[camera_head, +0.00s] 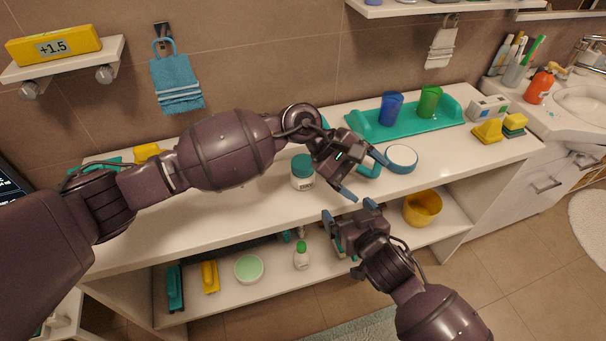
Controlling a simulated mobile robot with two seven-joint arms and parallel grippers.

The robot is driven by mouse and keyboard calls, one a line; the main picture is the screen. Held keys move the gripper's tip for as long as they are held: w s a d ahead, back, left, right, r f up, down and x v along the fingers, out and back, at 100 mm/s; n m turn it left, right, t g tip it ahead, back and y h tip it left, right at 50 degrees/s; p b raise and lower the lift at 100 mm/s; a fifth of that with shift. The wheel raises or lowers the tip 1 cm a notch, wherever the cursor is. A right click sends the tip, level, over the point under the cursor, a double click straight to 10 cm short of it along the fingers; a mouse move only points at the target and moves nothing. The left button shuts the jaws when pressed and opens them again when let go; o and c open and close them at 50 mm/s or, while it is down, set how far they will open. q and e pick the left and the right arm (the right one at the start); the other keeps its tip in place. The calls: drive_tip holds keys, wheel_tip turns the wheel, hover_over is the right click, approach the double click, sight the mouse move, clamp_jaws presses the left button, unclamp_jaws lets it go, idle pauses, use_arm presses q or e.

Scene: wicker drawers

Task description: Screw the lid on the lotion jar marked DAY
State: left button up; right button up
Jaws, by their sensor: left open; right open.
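A white jar (302,183) with a teal lid (302,162) on top stands upright on the counter, left of my grippers. Its front label is too small to read. A round white piece with a blue rim (402,157) sits on the counter to the right of my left gripper; I cannot tell whether it is a lid or a dish. My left gripper (369,180) is open above the counter. A small teal piece (370,172) shows between its fingers, partly hidden. My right gripper (348,210) is open at the counter's front edge, with its fingers pointing up toward the counter.
A teal tray (360,127) with a blue cup (391,108) and a green cup (429,101) stands at the back. Yellow blocks (488,131) sit at the right end. The lower shelf holds a yellow bucket (422,208), a green bowl (248,269) and a bottle (301,256).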

sight(309, 181)
drive_tip(key=shift+w+a+r+n+y, duration=0.15)
drive_tip(key=shift+w+a+n+y, duration=0.1)
drive_tip(key=shift+w+a+y, duration=0.25)
drive_tip(key=shift+w+a+r+n+y, duration=0.15)
drive_tip(key=shift+a+n+y, duration=0.15)
drive_tip(key=shift+a, duration=0.4)
use_arm(q)
drive_tip(key=w+a+m+t+y, duration=0.1)
drive_tip(key=w+a+m+y, duration=0.1)
drive_tip(key=w+a+y, duration=0.1)
drive_tip(key=w+a+r+m+t+y, duration=0.1)
drive_tip(key=w+a+m+y, duration=0.1)
drive_tip(key=w+a+y, duration=0.1)
drive_tip(key=w+a+m+t+y, duration=0.1)
drive_tip(key=w+a+m+y, duration=0.1)
drive_tip(key=w+a+y, duration=0.2)
drive_tip(key=shift+w+a+r, duration=0.1)
drive_tip(key=shift+w+a, duration=0.05)
drive_tip(key=shift+a, duration=0.3)
drive_tip(key=shift+w+a+r, duration=0.1)
drive_tip(key=shift+w+a, duration=0.05)
drive_tip(key=shift+a, duration=0.25)
use_arm(e)
drive_tip(key=shift+w+a+r+n+y, duration=0.15)
drive_tip(key=shift+a+n+y, duration=0.15)
drive_tip(key=shift+a, duration=0.2)
drive_tip(key=shift+w+a+r+n+y, duration=0.1)
drive_tip(key=shift+w+a+n+y, duration=0.05)
drive_tip(key=shift+a+y, duration=0.3)
drive_tip(key=shift+w+a, duration=0.1)
